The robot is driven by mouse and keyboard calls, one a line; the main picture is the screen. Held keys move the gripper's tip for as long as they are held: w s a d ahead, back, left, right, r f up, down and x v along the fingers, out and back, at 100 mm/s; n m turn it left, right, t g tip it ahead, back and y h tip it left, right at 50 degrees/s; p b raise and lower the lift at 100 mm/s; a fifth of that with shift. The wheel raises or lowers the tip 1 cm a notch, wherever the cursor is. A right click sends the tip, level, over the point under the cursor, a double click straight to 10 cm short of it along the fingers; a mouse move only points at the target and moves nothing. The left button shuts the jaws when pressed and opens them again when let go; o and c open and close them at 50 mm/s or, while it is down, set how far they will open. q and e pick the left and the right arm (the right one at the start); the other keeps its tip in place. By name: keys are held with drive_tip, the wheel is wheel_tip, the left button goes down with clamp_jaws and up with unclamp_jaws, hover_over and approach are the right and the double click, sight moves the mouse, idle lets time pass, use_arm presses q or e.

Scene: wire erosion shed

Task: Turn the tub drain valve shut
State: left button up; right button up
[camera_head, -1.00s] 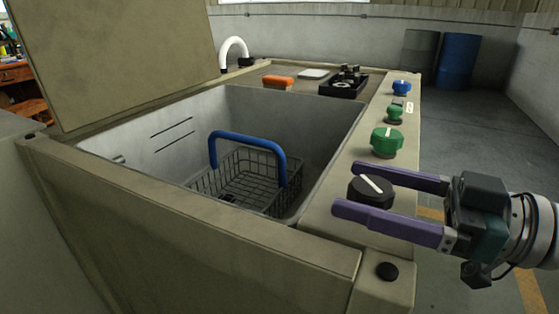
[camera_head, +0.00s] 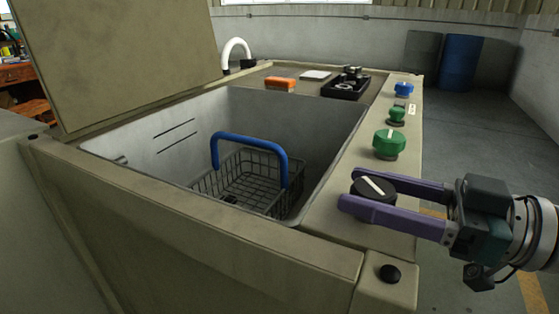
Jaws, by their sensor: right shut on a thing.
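A black round knob (camera_head: 373,186) with a white pointer line stands on the right rim of the open tub (camera_head: 335,205), nearest to me. The white line runs slantwise, from upper left to lower right. My right gripper (camera_head: 351,188) reaches in from the right, and its two purple fingers are shut on the knob from its far and near sides. The knob's lower part is partly hidden by the near finger. No label shows which knob is the drain valve. My left gripper is not in view.
Beyond the black knob stand a large green knob (camera_head: 389,143), a smaller green one (camera_head: 397,114) and a blue one (camera_head: 403,89). A wire basket (camera_head: 245,181) with a blue handle sits in the tub. A raised lid (camera_head: 120,60) stands at left.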

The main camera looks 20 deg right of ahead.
drive_tip(key=shift+r+m+t+h+p, duration=0.15)
drive_tip(key=shift+m+t+h+p, duration=0.65)
drive_tip(key=shift+h+p, duration=0.5)
drive_tip(key=shift+r+m+t+h+p, duration=0.15)
drive_tip(key=shift+m+t+h+p, duration=0.45)
drive_tip(key=shift+m+h+p, duration=0.65)
drive_tip(key=m+t+h+p, duration=0.1)
drive_tip(key=m+h+p, duration=0.1)
drive_tip(key=h, duration=0.1)
drive_tip(key=shift+f, duration=0.15)
drive_tip(key=m+h+p, duration=0.1)
drive_tip(key=h, duration=0.2)
drive_tip(key=shift+f+m, duration=0.1)
drive_tip(key=shift+m, duration=0.25)
drive_tip(key=shift+m+h+p, duration=0.3)
drive_tip(key=shift+m+h, duration=0.2)
drive_tip(key=shift+h, duration=0.65)
drive_tip(key=o, duration=1.4)
drive_tip(key=shift+c, duration=0.2)
